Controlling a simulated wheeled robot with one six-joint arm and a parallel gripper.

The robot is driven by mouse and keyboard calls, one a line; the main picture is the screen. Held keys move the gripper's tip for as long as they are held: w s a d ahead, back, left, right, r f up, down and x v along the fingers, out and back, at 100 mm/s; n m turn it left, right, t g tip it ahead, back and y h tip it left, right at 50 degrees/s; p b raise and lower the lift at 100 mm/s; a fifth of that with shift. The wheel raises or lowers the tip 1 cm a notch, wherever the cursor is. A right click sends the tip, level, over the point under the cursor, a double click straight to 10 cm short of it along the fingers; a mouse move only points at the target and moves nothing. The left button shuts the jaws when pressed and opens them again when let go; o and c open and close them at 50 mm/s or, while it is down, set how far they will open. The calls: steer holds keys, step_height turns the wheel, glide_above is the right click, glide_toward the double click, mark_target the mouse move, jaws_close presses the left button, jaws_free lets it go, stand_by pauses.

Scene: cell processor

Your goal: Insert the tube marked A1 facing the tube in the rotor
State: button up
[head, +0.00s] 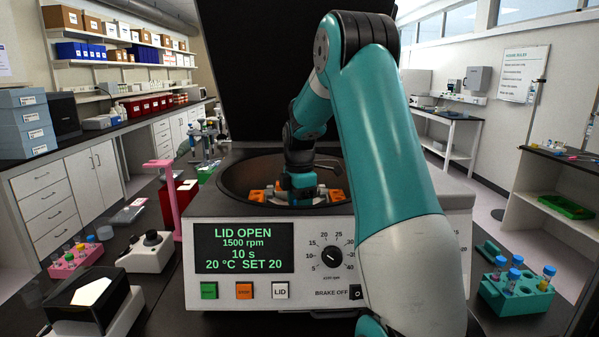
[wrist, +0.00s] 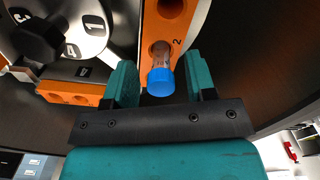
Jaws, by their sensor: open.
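My gripper (head: 303,190) is down inside the open centrifuge bowl; in the wrist view its two teal fingers (wrist: 162,92) are open. A blue-capped tube (wrist: 161,82) stands between them with a gap on each side. Its lower part is in a hole of an orange bucket (wrist: 153,20) marked 2. Another hole of that bucket shows at the top edge. The rotor hub (wrist: 75,30) shows the numbers 1, 4 and 3. A second orange bucket (wrist: 72,92) is at left. No A1 mark is readable on any tube.
The centrifuge (head: 330,232) reads "LID OPEN", its dark lid (head: 265,60) raised behind my arm. A teal rack (head: 515,293) with several blue-capped tubes stands at right. A pink rack (head: 75,260) with tubes stands at left. The bowl wall is close around my gripper.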

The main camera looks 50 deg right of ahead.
step_height(320, 180, up, 15)
steer(key=b, duration=0.1)
steer(key=shift+r+b, duration=0.2)
steer(key=shift+b, duration=0.1)
